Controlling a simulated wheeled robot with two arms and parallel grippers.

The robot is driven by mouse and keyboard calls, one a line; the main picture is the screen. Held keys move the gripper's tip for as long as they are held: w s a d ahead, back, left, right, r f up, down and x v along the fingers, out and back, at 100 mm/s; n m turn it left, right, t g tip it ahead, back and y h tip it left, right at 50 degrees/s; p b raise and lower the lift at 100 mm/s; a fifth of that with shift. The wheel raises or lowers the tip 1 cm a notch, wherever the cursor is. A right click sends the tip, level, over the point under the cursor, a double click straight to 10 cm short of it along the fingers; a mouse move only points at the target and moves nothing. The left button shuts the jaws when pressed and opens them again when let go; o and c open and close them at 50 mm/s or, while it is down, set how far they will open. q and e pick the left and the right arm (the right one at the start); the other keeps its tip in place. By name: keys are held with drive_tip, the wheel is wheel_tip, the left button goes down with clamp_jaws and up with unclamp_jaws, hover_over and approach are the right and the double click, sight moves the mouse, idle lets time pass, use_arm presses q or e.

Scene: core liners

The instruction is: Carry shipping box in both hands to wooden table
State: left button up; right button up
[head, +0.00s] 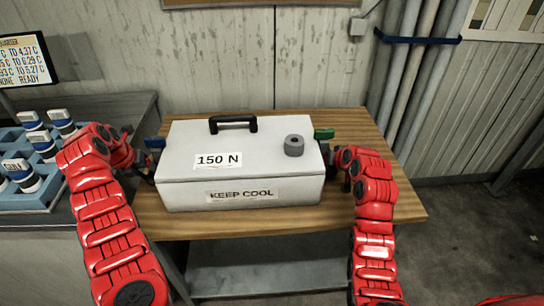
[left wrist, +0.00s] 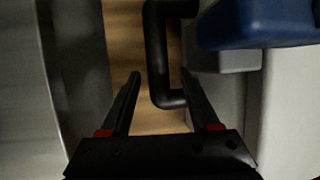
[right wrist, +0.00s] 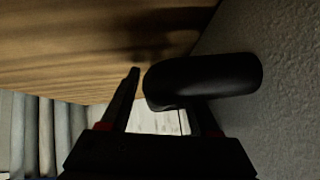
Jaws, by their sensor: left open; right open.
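The shipping box (head: 240,165), white with "150 N" and "KEEP COOL" labels, sits upright on the wooden table (head: 395,208). It has a black top handle (head: 233,123) and a grey round knob (head: 294,145). My left gripper (head: 150,165) is at the box's left side, open, its fingers either side of a black side handle (left wrist: 155,60) in the left wrist view. My right gripper (head: 335,160) is at the right side, open; in the right wrist view the other side handle (right wrist: 205,80) lies in front of its fingers and partly hides one. Neither grips.
A blue latch (head: 155,142) and a green latch (head: 324,133) are on the box's sides. A counter at left holds a blue rack (head: 30,203) with several white bottles and a screen (head: 25,60). Pipes (head: 405,70) run up the wall behind. Floor is clear at right.

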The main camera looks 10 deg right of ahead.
drive_tip(key=shift+s, duration=0.1)
use_arm(q)
drive_tip(key=v, duration=1.1)
drive_tip(key=shift+r, duration=0.25)
use_arm(e)
drive_tip(key=v, duration=1.2)
use_arm(q)
drive_tip(key=shift+s, duration=0.1)
drive_tip(key=o, duration=0.6)
drive_tip(key=shift+a, duration=0.1)
drive_tip(key=p+v, duration=0.4)
drive_tip(key=v, duration=0.6)
use_arm(e)
wheel_tip(320, 180, up, 4)
drive_tip(key=shift+r, duration=0.1)
